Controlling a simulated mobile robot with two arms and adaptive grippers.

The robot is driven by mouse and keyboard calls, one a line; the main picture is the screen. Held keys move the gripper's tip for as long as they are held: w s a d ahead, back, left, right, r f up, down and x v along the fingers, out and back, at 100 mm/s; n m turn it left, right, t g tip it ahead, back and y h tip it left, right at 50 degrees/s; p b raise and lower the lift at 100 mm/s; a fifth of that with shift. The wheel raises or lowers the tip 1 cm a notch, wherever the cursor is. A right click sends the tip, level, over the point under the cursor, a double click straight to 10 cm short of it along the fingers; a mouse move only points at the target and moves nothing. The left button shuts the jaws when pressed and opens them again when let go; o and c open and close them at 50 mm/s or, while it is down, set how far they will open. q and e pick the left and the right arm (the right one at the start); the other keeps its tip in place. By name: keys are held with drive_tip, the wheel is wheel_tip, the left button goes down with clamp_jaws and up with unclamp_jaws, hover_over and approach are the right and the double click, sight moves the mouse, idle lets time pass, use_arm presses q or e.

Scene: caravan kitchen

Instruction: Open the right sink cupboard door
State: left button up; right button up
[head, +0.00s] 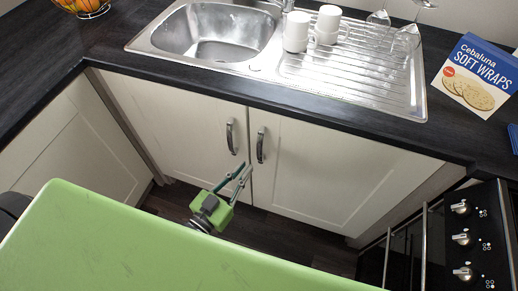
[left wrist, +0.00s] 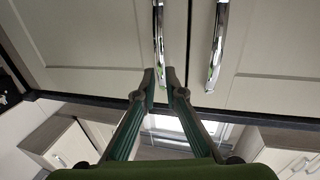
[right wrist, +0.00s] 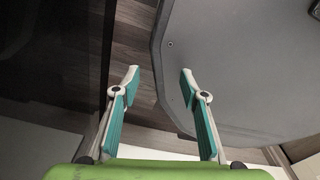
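The right sink cupboard door (head: 325,180) is cream and looks closed, level with the left door (head: 180,125). Its upright metal handle (head: 260,145) is beside the seam, near the left door's handle (head: 230,137). My left gripper (head: 244,171) is in front of the doors, below the handles, fingers pointing up right. The left wrist view looks upside down; there the right door's handle (left wrist: 159,45) lines up with the gap between the open fingertips (left wrist: 160,75). I cannot tell whether they touch it. My right gripper (right wrist: 160,76) is open and empty.
The dark worktop (head: 115,60) overhangs the doors and holds the sink (head: 215,35), mugs (head: 297,32), glasses and a wraps box (head: 478,75). The black oven (head: 445,245) stands at right. A green surface (head: 130,250) fills the foreground. Dark floor (head: 280,233) lies before the doors.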

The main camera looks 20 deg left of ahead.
use_arm(q)
drive_tip(key=x, duration=0.9)
use_arm(e)
drive_tip(key=shift+w+r, duration=0.25)
drive_tip(key=shift+w, duration=0.3)
use_arm(q)
clamp_jaws()
drive_tip(key=shift+s, duration=0.15)
